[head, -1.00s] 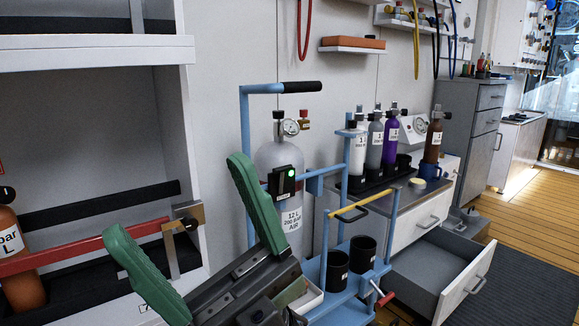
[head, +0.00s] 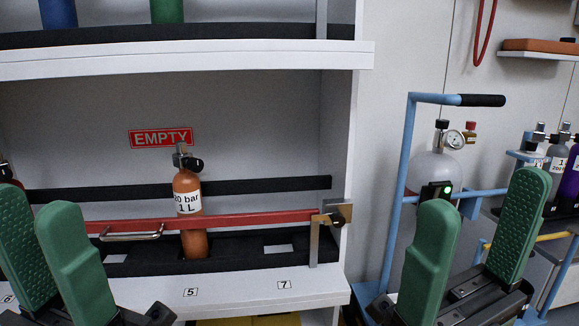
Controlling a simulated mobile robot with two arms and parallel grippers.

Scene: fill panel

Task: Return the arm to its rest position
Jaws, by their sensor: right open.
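My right gripper (head: 484,192) is at the right of the head view, in front of the blue trolley. Its green fingers are wide apart with nothing between them. My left gripper (head: 36,205) is at the lower left, in front of the shelf. Its green fingers are apart, with a narrower gap, and nothing shows between them. Both grippers point up. Most of both arms lies outside the picture.
An orange cylinder (head: 192,232) stands upright on the white shelf (head: 240,294), behind a red bar (head: 245,219), under an EMPTY sign (head: 161,138). The blue trolley (head: 395,185) holds a grey gauge cylinder (head: 430,168).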

